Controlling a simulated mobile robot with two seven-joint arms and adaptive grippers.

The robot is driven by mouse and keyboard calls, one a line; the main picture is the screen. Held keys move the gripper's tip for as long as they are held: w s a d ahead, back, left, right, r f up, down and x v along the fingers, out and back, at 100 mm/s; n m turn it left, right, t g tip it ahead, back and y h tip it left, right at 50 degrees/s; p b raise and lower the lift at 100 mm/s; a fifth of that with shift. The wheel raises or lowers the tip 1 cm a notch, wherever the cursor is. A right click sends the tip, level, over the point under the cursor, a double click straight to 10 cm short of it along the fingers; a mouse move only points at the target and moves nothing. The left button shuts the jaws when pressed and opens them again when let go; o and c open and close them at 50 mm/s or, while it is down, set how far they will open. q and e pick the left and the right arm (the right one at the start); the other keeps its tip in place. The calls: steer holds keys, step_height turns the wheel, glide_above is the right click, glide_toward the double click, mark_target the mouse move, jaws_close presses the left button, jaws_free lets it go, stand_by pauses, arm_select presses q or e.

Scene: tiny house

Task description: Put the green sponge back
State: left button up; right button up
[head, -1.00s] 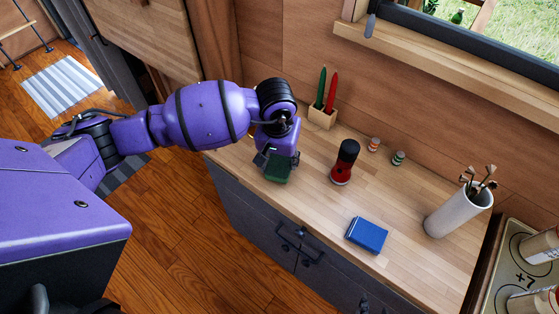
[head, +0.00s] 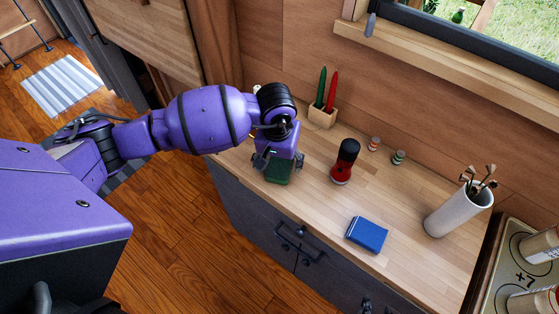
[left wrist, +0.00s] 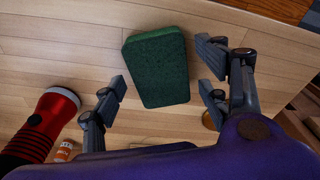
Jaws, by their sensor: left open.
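The green sponge (head: 279,172) lies on the wooden counter (head: 310,215) near its front left edge. In the left wrist view the sponge (left wrist: 158,66) lies beyond the fingertips, between their lines. My left gripper (head: 279,160) is open just above the sponge, pointing down. Its two fingers (left wrist: 165,90) show apart in the left wrist view, with nothing held between them. The gripper hides part of the sponge in the head view. My right gripper is not in view.
A red and black flashlight (head: 345,163) stands right of the sponge. A blue book-like block (head: 367,235) lies nearer the front edge. A holder (head: 322,117) with green and red candles, two small jars (head: 398,158) and a white vase (head: 459,209) stand farther back or right.

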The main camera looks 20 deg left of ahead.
mark_target(278, 169)
arm_select(q)
step_height(278, 169, up, 12)
steer(key=s, duration=0.1)
steer(key=shift+s, duration=0.15)
stand_by(0.5)
